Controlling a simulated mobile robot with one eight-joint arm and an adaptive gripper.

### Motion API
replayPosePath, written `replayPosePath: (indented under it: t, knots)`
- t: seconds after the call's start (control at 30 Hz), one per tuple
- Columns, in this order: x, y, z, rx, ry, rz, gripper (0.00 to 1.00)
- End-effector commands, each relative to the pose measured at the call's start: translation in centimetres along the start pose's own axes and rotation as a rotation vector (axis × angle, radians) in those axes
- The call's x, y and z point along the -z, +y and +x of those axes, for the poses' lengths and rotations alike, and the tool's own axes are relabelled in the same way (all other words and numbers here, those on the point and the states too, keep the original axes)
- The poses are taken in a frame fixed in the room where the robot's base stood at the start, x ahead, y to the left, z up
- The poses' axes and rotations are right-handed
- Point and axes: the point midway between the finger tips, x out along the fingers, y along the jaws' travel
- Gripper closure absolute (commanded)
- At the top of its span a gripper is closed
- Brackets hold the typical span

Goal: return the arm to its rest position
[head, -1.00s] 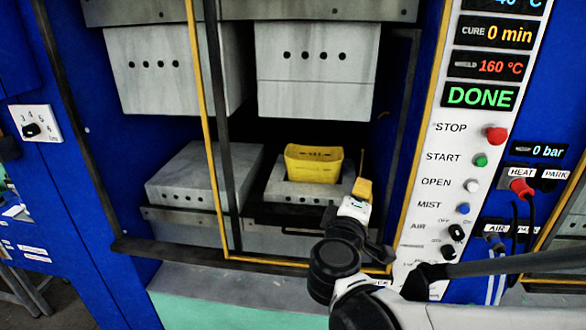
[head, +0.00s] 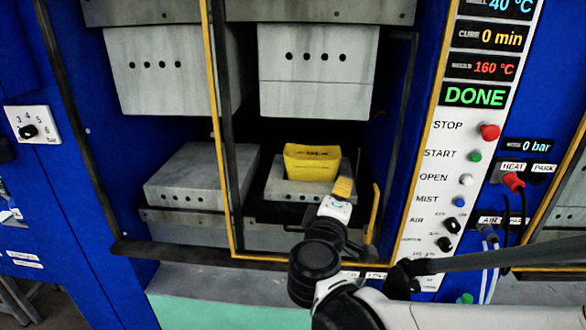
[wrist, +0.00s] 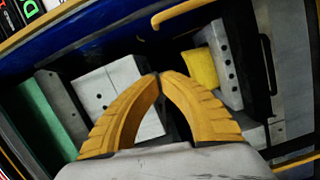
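My gripper (head: 343,187) is in front of the open-looking bay of the press, at the lower right of the yellow moulded part in the head view. Its two yellow fingers meet at their tips in the wrist view (wrist: 160,77), with nothing seen between them. My arm reaches in from the lower right. The yellow part (head: 312,163) sits on the right lower press block (head: 300,190); it also shows in the wrist view (wrist: 201,68) beyond the fingers, apart from them.
A yellow-edged door frame (head: 228,190) stands before the press. A yellow handle (head: 374,213) is close to the right of my gripper. The control panel (head: 470,170) with knobs and a green DONE display is to the right. A left lower block (head: 198,175) is empty.

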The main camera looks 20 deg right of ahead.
Motion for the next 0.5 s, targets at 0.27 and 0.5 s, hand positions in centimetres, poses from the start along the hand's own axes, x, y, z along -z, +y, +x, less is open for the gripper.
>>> replayPosePath:
  t: [0.27,0.5]
  knots:
    - [0.1,0.1,-5.7,0.001,0.003,0.001,1.00]
    - [-0.1,0.1,-7.2,0.000,-0.002,0.001,1.00]
